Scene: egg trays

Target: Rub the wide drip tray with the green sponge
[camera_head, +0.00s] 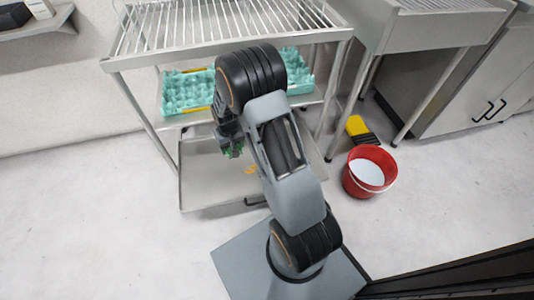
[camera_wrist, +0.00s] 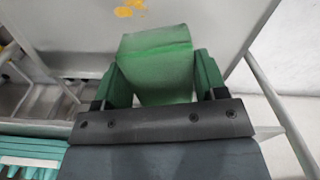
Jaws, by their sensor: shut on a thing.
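The wide drip tray (camera_head: 200,196) is a flat grey metal tray low under the wire rack. It also shows in the wrist view (camera_wrist: 220,48). An orange-yellow stain (camera_head: 250,169) lies on it and shows at the top of the wrist view (camera_wrist: 130,8). My gripper (camera_head: 234,150) is over the tray. In the wrist view it is shut on the green sponge (camera_wrist: 157,65), a block between the two green fingers. In the head view only a little green shows at the fingertips. I cannot tell whether the sponge touches the tray. My arm hides part of the tray.
A wire rack (camera_head: 215,44) stands above, with teal egg trays (camera_head: 190,90) on the shelf below it. A red bucket (camera_head: 371,172) and a yellow-and-black brush-like object (camera_head: 358,127) are on the floor at right. The floor at left is clear.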

